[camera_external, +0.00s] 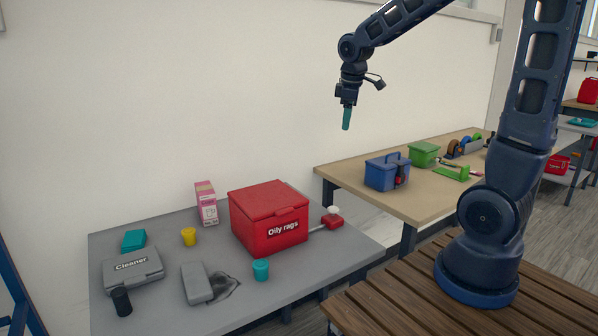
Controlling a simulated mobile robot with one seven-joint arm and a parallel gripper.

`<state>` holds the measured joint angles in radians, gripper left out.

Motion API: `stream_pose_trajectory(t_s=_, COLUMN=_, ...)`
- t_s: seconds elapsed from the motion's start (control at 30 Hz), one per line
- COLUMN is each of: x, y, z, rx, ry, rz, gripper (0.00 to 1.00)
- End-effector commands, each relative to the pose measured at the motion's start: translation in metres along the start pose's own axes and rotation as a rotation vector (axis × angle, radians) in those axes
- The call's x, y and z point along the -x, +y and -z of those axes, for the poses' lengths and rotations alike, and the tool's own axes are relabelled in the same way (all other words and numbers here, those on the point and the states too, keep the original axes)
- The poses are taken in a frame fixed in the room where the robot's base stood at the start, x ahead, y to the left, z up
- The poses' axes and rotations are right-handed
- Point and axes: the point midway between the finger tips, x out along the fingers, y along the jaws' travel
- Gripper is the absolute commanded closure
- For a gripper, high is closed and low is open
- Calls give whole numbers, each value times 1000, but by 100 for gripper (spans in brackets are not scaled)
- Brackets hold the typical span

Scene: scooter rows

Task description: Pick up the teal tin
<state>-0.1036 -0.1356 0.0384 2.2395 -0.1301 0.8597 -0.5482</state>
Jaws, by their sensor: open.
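A small round teal tin (261,271) stands upright on the grey table, in front of the red box marked "Oily rags" (262,232). A teal block-like item (134,240) lies farther left, behind the grey Cleaner case. My gripper (346,126) hangs high above and to the right of the tin, pointing down, well apart from it. Its teal fingers are seen edge-on, so the gap between them is hidden. The gripper is open, and I see nothing held in it.
The grey table (330,275) also holds a Cleaner case (133,273), a black cylinder (121,301), a grey block (196,284) beside a dark stain, a yellow cup (188,237) and a pink carton (206,203). A tan table (425,205) with a blue toolbox (384,172) stands right.

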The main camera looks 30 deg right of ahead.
Motion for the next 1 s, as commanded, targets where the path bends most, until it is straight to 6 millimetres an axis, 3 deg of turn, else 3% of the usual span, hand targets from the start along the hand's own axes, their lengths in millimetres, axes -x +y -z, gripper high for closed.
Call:
stream_pose_trajectory(t_s=0.43, x=-94, y=18, z=88, rx=367, ry=-77, rz=52, gripper=36)
stream_pose_trajectory(t_s=0.8, x=-192, y=13, z=150, rx=670, ry=-123, rz=113, gripper=36)
stream_pose_trajectory(t_s=1.0, x=-237, y=6, z=172, rx=799, ry=-138, rz=141, gripper=36)
